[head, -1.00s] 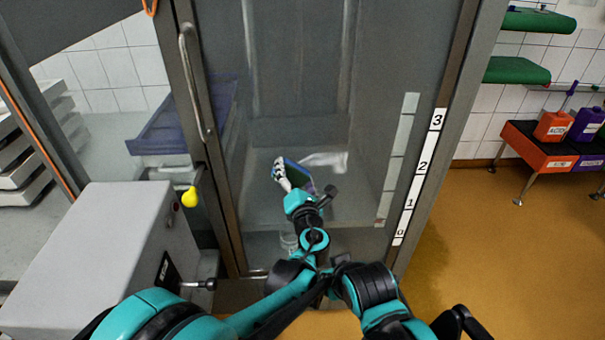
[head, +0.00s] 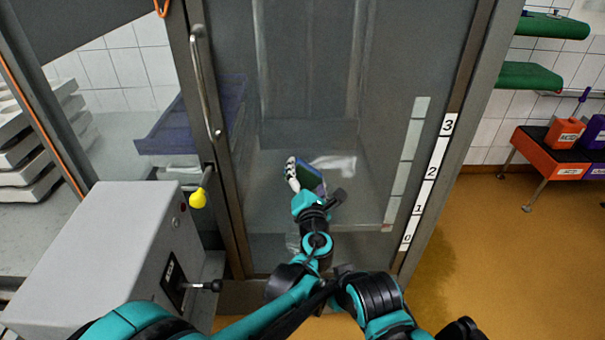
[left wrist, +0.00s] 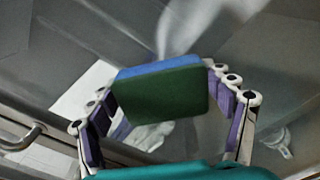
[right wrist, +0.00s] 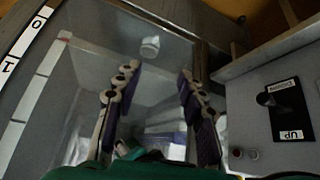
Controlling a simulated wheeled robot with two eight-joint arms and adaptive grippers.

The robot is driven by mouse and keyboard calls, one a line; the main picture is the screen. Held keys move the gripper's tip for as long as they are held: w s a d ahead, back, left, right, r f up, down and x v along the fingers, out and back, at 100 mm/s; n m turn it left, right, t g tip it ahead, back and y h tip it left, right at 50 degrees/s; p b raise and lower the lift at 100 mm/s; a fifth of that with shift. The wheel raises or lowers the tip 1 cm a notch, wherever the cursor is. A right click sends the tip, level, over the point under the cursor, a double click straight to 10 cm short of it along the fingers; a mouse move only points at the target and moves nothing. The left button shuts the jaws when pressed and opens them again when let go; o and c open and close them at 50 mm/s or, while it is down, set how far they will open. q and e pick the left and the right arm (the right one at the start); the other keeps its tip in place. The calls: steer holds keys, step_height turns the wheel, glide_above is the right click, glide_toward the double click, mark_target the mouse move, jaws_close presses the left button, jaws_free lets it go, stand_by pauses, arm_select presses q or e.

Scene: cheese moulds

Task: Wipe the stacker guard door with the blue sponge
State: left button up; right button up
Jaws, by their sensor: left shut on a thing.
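The stacker guard door (head: 300,105) is a tall, clear, grey-framed panel with a long metal handle (head: 205,85) at its left. A whitish smear (head: 338,166) shows on its lower middle, and a whitish streak also shows in the left wrist view (left wrist: 185,25). My left gripper (left wrist: 160,98) is shut on the blue sponge (left wrist: 160,100), which has a blue layer and a dark green layer. In the head view the sponge (head: 308,175) is in front of the door, just left of the smear; I cannot tell whether it touches. My right gripper (right wrist: 155,95) is open and empty.
A grey control box (head: 105,250) with a lever stands at the left front, and a yellow knob (head: 198,200) is by the door frame. A numbered scale strip (head: 428,185) runs along the right. Orange floor at the right is open before a red bench (head: 545,155).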

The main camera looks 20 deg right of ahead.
mark_target(299, 177)
arm_select(q)
steer(key=shift+s+d+r+h, duration=0.15)
steer(key=shift+s+d+h, duration=0.35)
steer(key=shift+s+d, duration=0.1)
steer(key=shift+w+a, duration=0.35)
steer(key=shift+a, duration=0.6)
steer(key=shift+w+a, duration=0.3)
steer(key=shift+a, duration=0.6)
steer(key=shift+s, duration=0.1)
steer(key=shift+v, duration=2.95)
steer(key=shift+s+d, duration=0.1)
steer(key=shift+s, duration=0.05)
steer(key=v, duration=0.2)
steer(key=shift+s, duration=0.35)
steer(key=shift+w, duration=0.1)
